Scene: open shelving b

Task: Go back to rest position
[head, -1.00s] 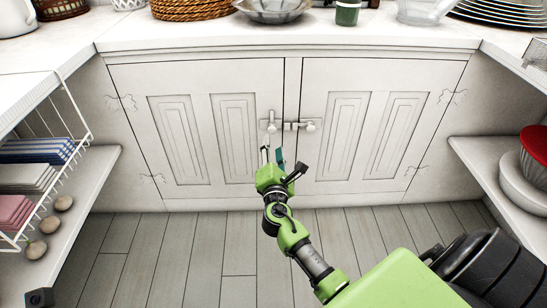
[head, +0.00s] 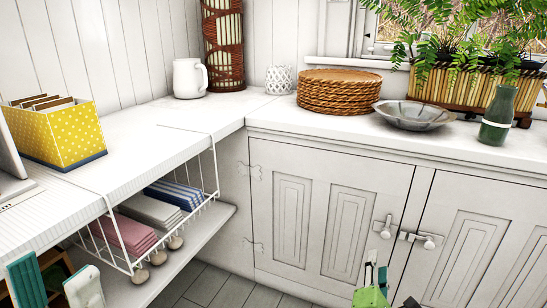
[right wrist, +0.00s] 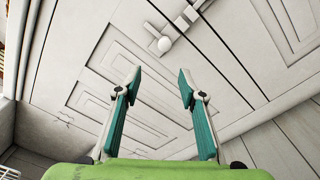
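My right gripper (head: 376,272) shows at the bottom edge of the head view, in front of the white cabinet doors (head: 325,220). In the right wrist view its two teal-lined fingers (right wrist: 160,82) are apart with nothing between them. The doors and a latch knob (right wrist: 164,44) lie beyond the fingertips. My left gripper (head: 56,275) is at the lower left corner of the head view, beside the left shelving. Its two fingers are spread, with no held object visible. The rest of the left arm is out of frame.
The left counter (head: 130,140) holds a yellow dotted box (head: 58,130) and a white jug (head: 188,78). A wire basket (head: 215,168) with folded cloths hangs below.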

